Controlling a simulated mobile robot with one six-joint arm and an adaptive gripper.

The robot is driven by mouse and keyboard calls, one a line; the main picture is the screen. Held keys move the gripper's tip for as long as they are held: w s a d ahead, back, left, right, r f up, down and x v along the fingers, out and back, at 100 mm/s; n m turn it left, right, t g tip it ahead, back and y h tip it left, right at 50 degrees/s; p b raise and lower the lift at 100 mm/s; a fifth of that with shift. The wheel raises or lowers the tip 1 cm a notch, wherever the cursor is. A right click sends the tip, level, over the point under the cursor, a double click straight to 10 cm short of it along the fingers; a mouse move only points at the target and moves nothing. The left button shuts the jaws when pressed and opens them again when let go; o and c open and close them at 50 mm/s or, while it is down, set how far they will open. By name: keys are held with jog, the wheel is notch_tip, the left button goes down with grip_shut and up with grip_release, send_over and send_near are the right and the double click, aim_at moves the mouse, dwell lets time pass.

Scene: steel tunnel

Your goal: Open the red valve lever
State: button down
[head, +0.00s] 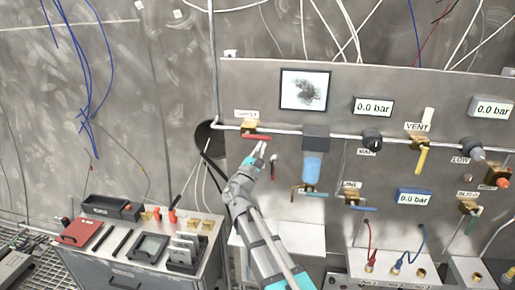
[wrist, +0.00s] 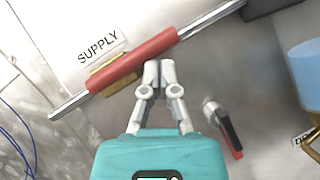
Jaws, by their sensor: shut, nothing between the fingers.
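The red valve lever (head: 257,137) sits on a brass valve body (head: 249,127) on the panel's pipe, under a "SUPPLY" label. In the wrist view the red lever (wrist: 132,60) lies along the steel pipe, in line with it, with part of the brass body (wrist: 112,76) showing behind. My gripper (head: 262,146) is just below the lever's right part. In the wrist view the fingertips of my gripper (wrist: 159,66) are together, with nothing between them, at the lever's lower edge near its right end. I cannot tell whether they touch it.
A small black-and-red handle (wrist: 228,130) sticks out to the right below my gripper. A blue filter bowl (head: 312,168) hangs right of it. A yellow vent lever (head: 421,160) is farther right. A tool cart (head: 135,270) stands at lower left.

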jog(key=shift+f, duration=0.15)
jog(key=s+a+f+b, duration=0.1)
jog(key=s+f+b, duration=0.8)
dwell(0.9)
jog(key=shift+f, duration=0.1)
jog(key=s+d+f+m+g+h, duration=0.1)
jog(key=d+f+m+g, duration=0.65)
jog(key=d, duration=0.35)
jog(key=s+d+f+m+g+h, duration=0.1)
jog(key=s+d+f+m+g, duration=0.1)
jog(key=d+f+m+g, duration=0.65)
jog(key=s+d+f+m+g+y, duration=0.3)
jog(key=s+f+m+g+y, duration=0.3)
jog(key=s+f+y, duration=0.5)
jog(key=s+m, duration=0.1)
jog(key=m, duration=0.1)
jog(key=shift+s+f+m, duration=0.15)
jog(key=shift+f+m, duration=0.2)
jog(key=shift+m, duration=0.05)
